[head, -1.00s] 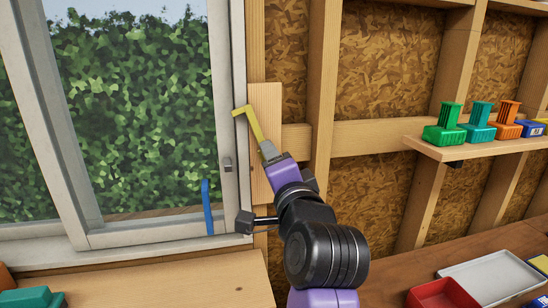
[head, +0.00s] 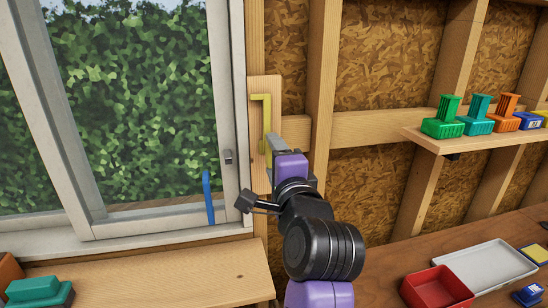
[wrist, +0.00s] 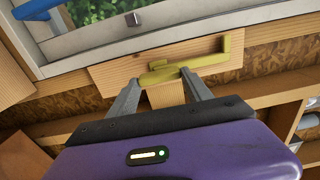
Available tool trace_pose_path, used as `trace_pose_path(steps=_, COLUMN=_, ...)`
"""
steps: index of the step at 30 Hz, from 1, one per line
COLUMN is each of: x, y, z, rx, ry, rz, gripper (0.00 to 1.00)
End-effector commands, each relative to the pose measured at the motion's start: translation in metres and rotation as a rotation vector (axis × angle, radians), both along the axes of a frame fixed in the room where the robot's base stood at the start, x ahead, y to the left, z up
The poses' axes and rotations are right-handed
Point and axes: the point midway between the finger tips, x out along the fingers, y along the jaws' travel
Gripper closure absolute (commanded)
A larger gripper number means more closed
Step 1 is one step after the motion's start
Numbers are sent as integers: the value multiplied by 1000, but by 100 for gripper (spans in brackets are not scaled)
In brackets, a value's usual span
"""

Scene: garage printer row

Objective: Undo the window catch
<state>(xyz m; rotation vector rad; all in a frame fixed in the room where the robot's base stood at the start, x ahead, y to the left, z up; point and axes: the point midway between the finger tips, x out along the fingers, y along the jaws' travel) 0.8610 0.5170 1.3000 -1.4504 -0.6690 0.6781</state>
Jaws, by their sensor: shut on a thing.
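The window catch (head: 265,118) is a yellow bent lever on a pale wooden board (head: 257,172) beside the window. In the head view its long arm stands upright and its short bent end points left, over the board and clear of the white window frame (head: 228,95). My gripper (wrist: 162,76) is shut on the catch near its pivot end, one finger on each side. The wrist view shows the catch's arm running right to a bent tip. A small grey block (head: 228,157) sits on the window frame, apart from the catch.
A blue handle (head: 208,197) stands upright at the lower right of the window. A wooden bench (head: 190,275) lies below the window. At right are a shelf (head: 490,143) with several coloured items, a red bin (head: 440,290) and a white tray (head: 487,268).

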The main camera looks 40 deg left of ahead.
Motion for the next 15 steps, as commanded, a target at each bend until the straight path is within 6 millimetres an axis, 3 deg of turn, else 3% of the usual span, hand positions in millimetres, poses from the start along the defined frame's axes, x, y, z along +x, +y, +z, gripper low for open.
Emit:
trace_pose_path(steps=4, x=1, y=-1, z=-1, rx=2, ry=4, rz=-2, gripper=100)
trace_pose_path(steps=5, x=1, y=-1, z=-1, rx=2, ry=4, rz=-2, gripper=40)
trace_pose_path(steps=8, x=1, y=-1, z=-1, rx=2, ry=4, rz=-1, gripper=21)
trace_pose_path(steps=15, x=0, y=0, z=-1, rx=1, ry=2, rz=0, gripper=20)
